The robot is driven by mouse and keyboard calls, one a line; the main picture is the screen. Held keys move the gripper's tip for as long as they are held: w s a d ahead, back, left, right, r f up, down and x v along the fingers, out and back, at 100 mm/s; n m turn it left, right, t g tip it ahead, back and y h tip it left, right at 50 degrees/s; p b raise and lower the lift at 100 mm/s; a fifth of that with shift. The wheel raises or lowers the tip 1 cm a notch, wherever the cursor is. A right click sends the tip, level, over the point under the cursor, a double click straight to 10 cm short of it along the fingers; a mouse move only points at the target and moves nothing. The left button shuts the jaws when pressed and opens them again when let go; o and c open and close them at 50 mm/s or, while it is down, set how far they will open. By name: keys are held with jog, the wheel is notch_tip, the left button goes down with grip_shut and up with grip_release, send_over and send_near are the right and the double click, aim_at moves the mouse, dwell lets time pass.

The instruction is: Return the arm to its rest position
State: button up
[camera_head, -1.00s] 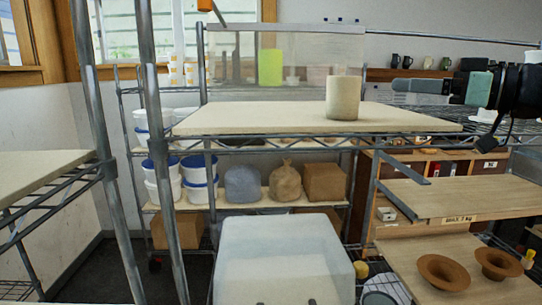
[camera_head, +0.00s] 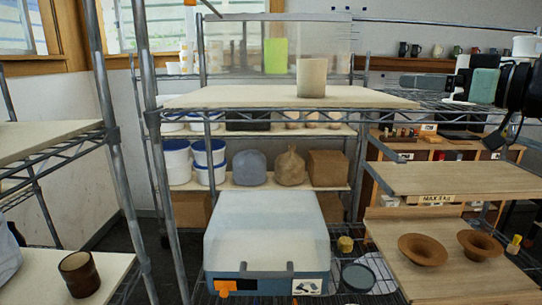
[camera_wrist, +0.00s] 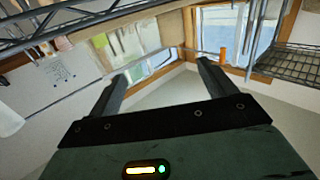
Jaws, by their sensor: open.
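My gripper (camera_head: 425,82) is at the right edge of the head view, above the shelving on that side, with its teal body next to my dark wrist. In the wrist view my gripper (camera_wrist: 160,82) shows two dark fingers spread wide apart, with nothing between them. It is clear of the beige cylinder (camera_head: 311,78), which stands upright on the wooden top shelf (camera_head: 215,97) to its left. Most of my arm is cut off by the right edge of the head view.
A white-and-blue box (camera_head: 266,235) sits low in the middle. Two brown bowls (camera_head: 425,250) (camera_head: 480,246) rest on the lower right board. A dark brown cup (camera_head: 79,274) stands at the lower left. Metal posts (camera_head: 123,160) rise at the left. Buckets and bags fill the back shelf.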

jog(key=s+a+f+m+g+h+b, duration=0.1)
jog(key=a+f+m+h+b, duration=0.2)
jog(key=f, duration=0.8)
jog(key=s+a+f+g+h+b, duration=0.15)
jog(key=a+f+h+b, duration=0.35)
jog(key=f, duration=0.6)
jog(key=s+a+f+n+g+h+b, duration=0.1)
jog(key=s+f+g, duration=0.2)
jog(key=s+f, duration=0.3)
jog(key=s+a+f+n+g, duration=0.1)
jog(key=s+f+g, duration=0.3)
jog(key=s, duration=0.6)
jog(key=s+a+f+n+g+h+b, duration=0.1)
jog(key=s+a+f+g, duration=0.2)
jog(key=s+f, duration=0.5)
jog(key=shift+s+a+f+g+h+b, duration=0.3)
jog(key=shift+f+g, duration=0.1)
jog(key=shift+g, duration=0.25)
